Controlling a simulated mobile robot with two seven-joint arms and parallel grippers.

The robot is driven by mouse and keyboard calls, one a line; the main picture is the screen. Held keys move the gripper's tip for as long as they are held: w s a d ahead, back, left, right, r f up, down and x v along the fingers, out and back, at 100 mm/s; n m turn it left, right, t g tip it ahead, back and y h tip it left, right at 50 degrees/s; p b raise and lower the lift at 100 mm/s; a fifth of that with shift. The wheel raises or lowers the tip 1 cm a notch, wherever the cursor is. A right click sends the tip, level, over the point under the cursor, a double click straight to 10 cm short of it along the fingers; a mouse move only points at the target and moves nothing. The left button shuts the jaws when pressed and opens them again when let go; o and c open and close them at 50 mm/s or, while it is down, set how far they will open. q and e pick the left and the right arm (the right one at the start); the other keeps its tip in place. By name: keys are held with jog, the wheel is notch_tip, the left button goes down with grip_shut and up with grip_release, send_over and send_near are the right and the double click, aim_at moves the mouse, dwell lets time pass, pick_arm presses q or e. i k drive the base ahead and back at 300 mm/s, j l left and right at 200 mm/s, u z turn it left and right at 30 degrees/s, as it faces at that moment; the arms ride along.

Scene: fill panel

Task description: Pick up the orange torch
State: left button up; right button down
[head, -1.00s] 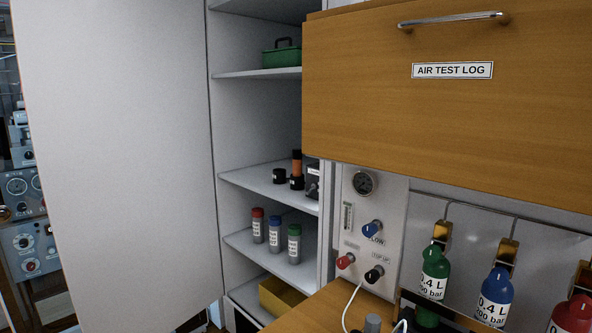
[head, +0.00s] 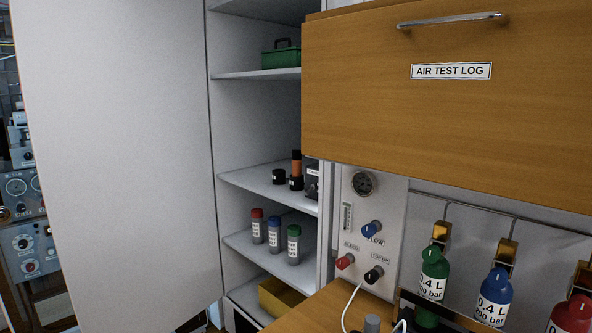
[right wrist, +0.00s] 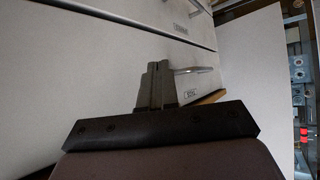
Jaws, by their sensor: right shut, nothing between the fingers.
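The orange torch (head: 296,168) stands upright on the middle shelf of the open cabinet in the head view. It has an orange body with a black top and a black base. A small black cylinder stands to its left and a dark boxy item to its right. My right gripper (right wrist: 157,70) shows in the right wrist view. Its fingers are together with nothing between them, in front of pale cabinet fronts. The torch does not show in the right wrist view. My left gripper is not in view.
The open cabinet door (head: 120,150) fills the left. A wooden flap (head: 450,110) labelled AIR TEST LOG juts out at upper right, close to the shelf opening. Red, blue and green capped tubes (head: 274,235) stand on the shelf below. Gas bottles (head: 434,272) hang at lower right.

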aim_at(296, 154)
jog(key=k, duration=1.15)
jog(key=k+z, duration=0.1)
jog(key=z, duration=1.1)
jog(key=j+z, duration=0.15)
jog(key=z, duration=0.25)
jog(key=j+z, duration=0.15)
jog(key=z, duration=0.3)
jog(key=j, duration=1.1)
jog(key=i+j, duration=0.15)
jog(key=j, duration=2)
